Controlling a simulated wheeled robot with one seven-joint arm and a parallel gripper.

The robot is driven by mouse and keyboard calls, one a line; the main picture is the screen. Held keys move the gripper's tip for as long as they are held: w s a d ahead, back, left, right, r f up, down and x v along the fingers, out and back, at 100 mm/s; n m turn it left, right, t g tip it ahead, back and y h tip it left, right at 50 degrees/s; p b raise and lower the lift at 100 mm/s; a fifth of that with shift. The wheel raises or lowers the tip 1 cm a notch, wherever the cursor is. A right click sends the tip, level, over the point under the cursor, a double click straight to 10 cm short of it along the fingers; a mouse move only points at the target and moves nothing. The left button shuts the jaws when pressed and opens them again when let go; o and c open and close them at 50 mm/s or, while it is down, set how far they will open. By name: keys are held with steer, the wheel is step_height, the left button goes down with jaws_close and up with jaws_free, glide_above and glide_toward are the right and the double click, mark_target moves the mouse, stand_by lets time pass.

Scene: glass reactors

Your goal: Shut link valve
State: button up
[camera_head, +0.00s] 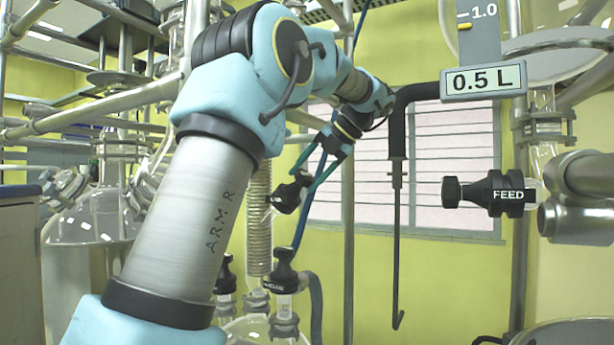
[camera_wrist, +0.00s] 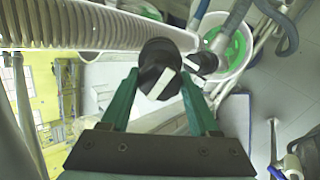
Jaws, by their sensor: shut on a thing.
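My gripper (camera_head: 305,184) is at the middle of the head view, with its teal fingers closed around a black valve knob (camera_head: 286,197). No label on this knob is readable, so I cannot tell by name that it is the link valve. In the wrist view the two fingers of my gripper (camera_wrist: 160,78) stand on either side of the knob (camera_wrist: 157,58). A white pointer mark on the knob's face runs diagonally. The fingers hide parts of the knob's sides.
A ribbed glass coil column (camera_head: 258,215) stands close beside the knob. Other black valves sit below (camera_head: 284,275). The FEED valve (camera_head: 492,194) and a 0.5 L sign (camera_head: 484,81) are at the right. A white bucket with green inside (camera_wrist: 232,48) shows in the wrist view.

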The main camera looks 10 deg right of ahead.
steer(key=shift+m, duration=1)
steer(key=o, duration=1.4)
steer(key=shift+v, duration=3.75)
